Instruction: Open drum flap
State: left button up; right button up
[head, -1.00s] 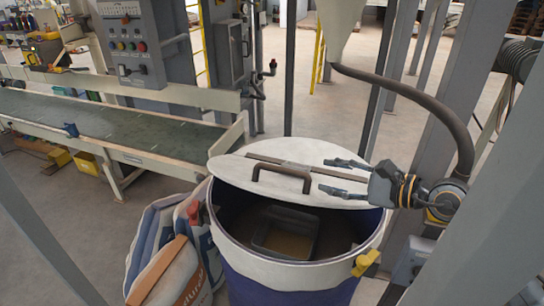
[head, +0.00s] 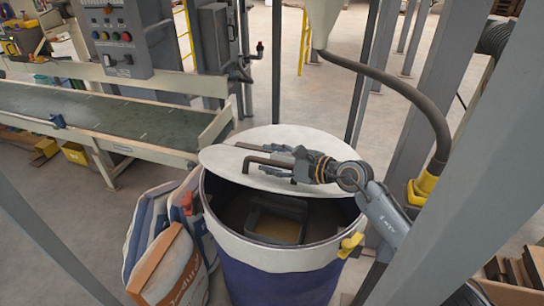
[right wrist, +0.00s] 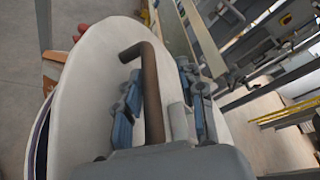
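The blue drum (head: 275,278) with a pale rim stands upright at the lower middle of the head view. The flap's dark bar handle (head: 262,161) also shows in the right wrist view (right wrist: 152,95). My right gripper (head: 293,165) is over the flap. In the right wrist view its fingers (right wrist: 160,105) are apart, one on each side of the handle, with a gap visible on the right. My left gripper is not in view.
Inside the drum is a dark tub (head: 277,220) with tan material. Filled sacks (head: 165,250) lean left of the drum. A conveyor (head: 95,118) stands behind left, and grey posts (head: 450,165) stand close on the right.

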jog(key=shift+r, duration=0.1)
grip_shut()
jog(key=shift+w+d+r, duration=0.15)
jog(key=shift+w+r, duration=0.15)
jog(key=shift+r, duration=0.15)
jog(key=w+d+r+m+g+b, duration=0.1)
jog(key=w+d+r+m+b, duration=0.1)
jog(key=w+r, duration=0.2)
jog(key=w+d+r+m+g+b, duration=0.2)
jog(key=w+r, duration=0.3)
jog(key=w, duration=0.4)
jog(key=shift+w+d+m+y+b, duration=0.3)
jog(key=shift+d+m+b, duration=0.2)
jog(key=shift+d+b, duration=0.3)
